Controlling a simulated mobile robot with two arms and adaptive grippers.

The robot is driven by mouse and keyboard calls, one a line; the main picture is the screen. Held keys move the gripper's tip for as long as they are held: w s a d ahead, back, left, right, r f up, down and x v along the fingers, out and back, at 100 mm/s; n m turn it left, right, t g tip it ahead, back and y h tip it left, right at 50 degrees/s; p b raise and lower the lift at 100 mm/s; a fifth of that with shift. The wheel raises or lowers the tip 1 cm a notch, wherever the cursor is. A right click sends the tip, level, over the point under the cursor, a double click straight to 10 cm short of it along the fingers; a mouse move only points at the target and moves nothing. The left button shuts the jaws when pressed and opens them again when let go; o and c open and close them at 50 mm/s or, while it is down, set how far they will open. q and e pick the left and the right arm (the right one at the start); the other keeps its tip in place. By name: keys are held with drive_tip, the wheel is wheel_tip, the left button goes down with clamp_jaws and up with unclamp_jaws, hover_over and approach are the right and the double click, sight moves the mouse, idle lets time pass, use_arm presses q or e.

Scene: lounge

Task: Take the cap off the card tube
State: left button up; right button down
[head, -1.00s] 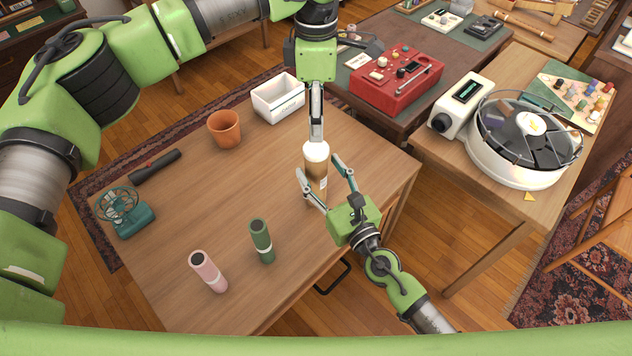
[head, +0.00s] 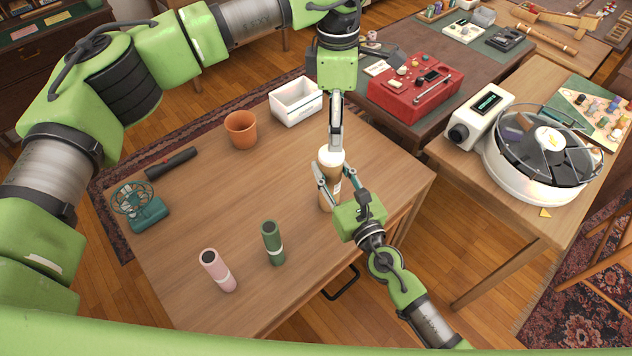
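The card tube (head: 329,190) stands upright on the wooden table, brown with a white cap (head: 330,157) on top. My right gripper (head: 333,171) comes from the front right, with one finger on each side of the tube's upper part; both fingers appear to touch it. My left gripper (head: 336,148) points straight down from above, its tips at the top of the cap. I see its fingers edge-on, so I cannot tell whether they grip the cap or how far apart they are.
The table's middle left is clear. A red device (head: 412,97) sits on another table behind.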

use_arm(q)
drive_tip(key=s+d+f+g+h, duration=0.1)
drive_tip(key=s+d+f+h, duration=0.3)
drive_tip(key=d+f+h, duration=0.15)
drive_tip(key=n+t+h, duration=0.6)
drive_tip(key=n+t, duration=0.3)
drive_tip(key=t, duration=0.4)
approach(331, 153)
drive_tip(key=shift+y, duration=0.25)
drive_tip(key=x, duration=1)
drive_tip(key=shift+d+r, duration=0.15)
drive_tip(key=c, duration=1.4)
